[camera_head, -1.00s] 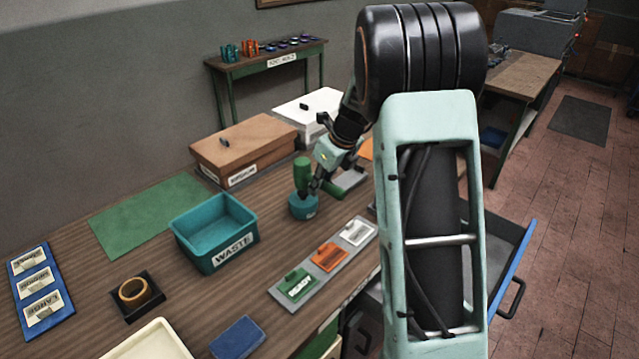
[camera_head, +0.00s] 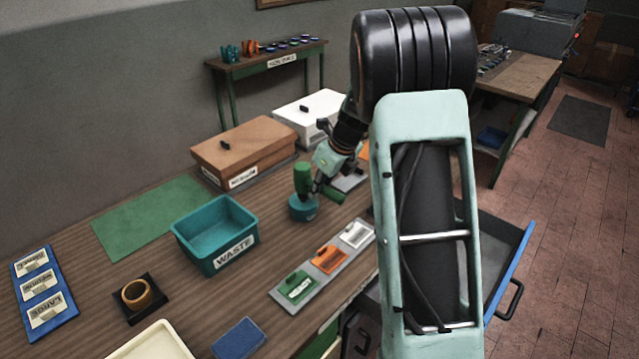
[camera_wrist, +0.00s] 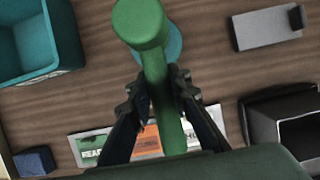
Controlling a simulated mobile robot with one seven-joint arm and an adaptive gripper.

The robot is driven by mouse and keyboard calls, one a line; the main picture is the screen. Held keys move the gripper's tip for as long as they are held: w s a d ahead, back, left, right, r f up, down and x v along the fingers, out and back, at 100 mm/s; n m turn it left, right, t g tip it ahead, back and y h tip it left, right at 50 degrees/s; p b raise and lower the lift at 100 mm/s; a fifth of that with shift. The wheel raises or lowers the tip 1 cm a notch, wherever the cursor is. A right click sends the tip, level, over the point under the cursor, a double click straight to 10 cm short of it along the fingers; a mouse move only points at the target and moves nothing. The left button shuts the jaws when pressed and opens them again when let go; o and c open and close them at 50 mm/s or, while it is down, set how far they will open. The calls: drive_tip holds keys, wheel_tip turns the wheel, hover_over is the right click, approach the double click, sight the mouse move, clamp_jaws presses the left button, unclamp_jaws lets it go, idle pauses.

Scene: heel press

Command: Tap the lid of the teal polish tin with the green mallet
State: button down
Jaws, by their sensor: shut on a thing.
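My gripper (camera_head: 322,180) is shut on the handle of the green mallet (camera_head: 303,179). In the wrist view my fingers (camera_wrist: 162,92) close on both sides of the handle, and the mallet head (camera_wrist: 140,22) extends past them. The teal polish tin (camera_head: 303,210) stands on the bench directly under the mallet head in the head view. The head's lower end overlaps the tin's lid there; I cannot tell whether they touch. In the wrist view the tin (camera_wrist: 175,42) is partly hidden behind the mallet.
A teal waste bin (camera_head: 203,262) stands left of the tin. A grey strip (camera_head: 290,305) with green, orange and white tags lies in front. Brown (camera_head: 245,146) and white (camera_head: 293,110) lidded boxes stand behind. An open drawer (camera_head: 505,285) juts out at right.

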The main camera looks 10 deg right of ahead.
drive_tip(key=shift+w+f, duration=0.1)
drive_tip(key=shift+f, duration=0.65)
wheel_tip(320, 180, up, 5)
drive_tip(key=p, duration=0.4)
drive_tip(key=shift+f+p, duration=0.1)
drive_tip(key=shift+p, duration=0.2)
wheel_tip(320, 180, up, 3)
drive_tip(key=shift+p, duration=1.25)
drive_tip(key=shift+r, duration=1)
